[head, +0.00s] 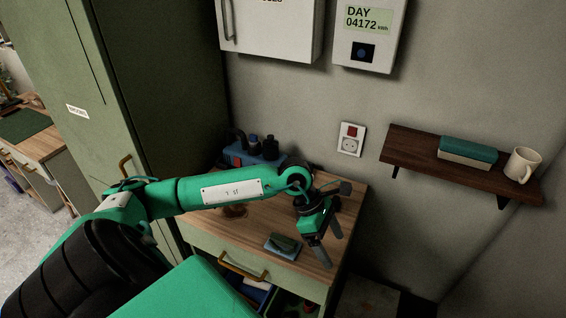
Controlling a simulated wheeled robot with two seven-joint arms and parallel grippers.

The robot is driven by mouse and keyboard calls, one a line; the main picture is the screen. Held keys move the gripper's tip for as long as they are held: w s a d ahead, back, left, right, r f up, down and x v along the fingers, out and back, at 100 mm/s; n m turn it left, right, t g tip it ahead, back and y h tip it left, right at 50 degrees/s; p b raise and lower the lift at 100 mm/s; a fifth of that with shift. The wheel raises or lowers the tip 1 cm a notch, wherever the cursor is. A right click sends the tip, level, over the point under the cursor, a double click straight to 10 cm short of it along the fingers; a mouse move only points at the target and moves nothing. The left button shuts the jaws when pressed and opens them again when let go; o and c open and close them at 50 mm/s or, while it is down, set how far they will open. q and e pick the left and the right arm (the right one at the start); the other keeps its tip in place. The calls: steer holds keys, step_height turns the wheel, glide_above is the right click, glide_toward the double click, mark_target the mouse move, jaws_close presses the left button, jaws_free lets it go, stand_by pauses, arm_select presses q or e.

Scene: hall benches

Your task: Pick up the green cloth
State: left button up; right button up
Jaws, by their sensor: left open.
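A small folded dark green and grey-blue piece (283,243), which looks like the cloth, lies on the wooden top of the low cabinet (258,225), near its front edge. My left gripper (331,246) is over the right end of this top, to the right of the folded piece and apart from it. Its two dark fingers are spread and point down, with nothing between them. My right gripper is not in view.
A blue machine (259,151) stands at the back of the cabinet top. An open drawer (290,301) is below. A wall shelf (410,153) at right holds a teal-topped block (467,151) and a mug (522,165). A tall green cabinet (123,80) borders the left.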

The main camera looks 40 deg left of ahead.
mark_target(284, 240)
arm_select(q)
steer(key=a+m+y, duration=0.1)
steer(key=a+y, duration=0.6)
steer(key=a, duration=0.7)
steer(key=shift+g, duration=0.4)
steer(key=f+p, duration=0.1)
steer(key=f, duration=0.2)
steer(key=f+p, duration=0.1)
steer(key=f, duration=0.3)
steer(key=shift+a+f+p, duration=0.2)
steer(key=shift+f+p, duration=0.05)
steer(key=shift+p, duration=0.05)
steer(key=shift+s+f+p, duration=0.1)
steer(key=shift+f+p, duration=0.35)
steer(key=f, duration=0.1)
steer(key=f+p, duration=0.2)
steer(key=f, duration=0.1)
steer(key=shift+s, duration=0.25)
steer(key=shift+f, duration=0.25)
steer(key=c, duration=1.1)
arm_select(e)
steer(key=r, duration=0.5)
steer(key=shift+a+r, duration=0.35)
arm_select(q)
steer(key=shift+o, duration=0.2)
